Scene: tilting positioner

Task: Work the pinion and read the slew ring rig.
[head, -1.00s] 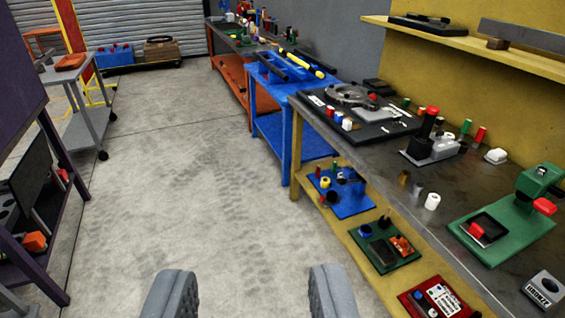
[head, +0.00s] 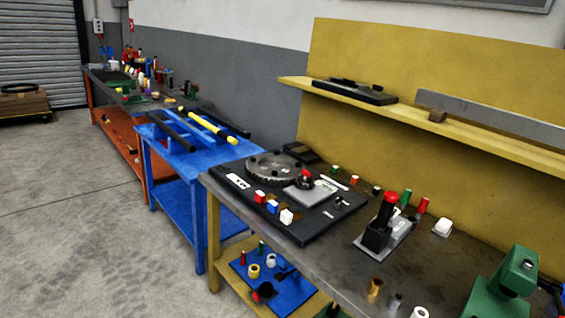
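The slew ring rig sits on the near workbench, right of centre. Its black base plate (head: 315,228) carries a grey toothed ring (head: 272,170) with dark knobs on it. A small dark part with a red top (head: 304,178), possibly the pinion, stands at the ring's right edge. A light grey plate (head: 312,193) lies beside it. A white label (head: 238,181) is on the plate's left side; its text is too small to read. Red (head: 260,197), blue (head: 272,206) and white (head: 287,216) blocks stand along the front edge. My gripper is out of view.
The grey-topped bench (head: 340,278) also holds a black press-like device with a red knob (head: 389,198) and a green fixture (head: 508,285). A blue table (head: 180,160) stands beyond. A yellow shelf (head: 430,125) overhangs the back. The floor (head: 90,230) at left is clear.

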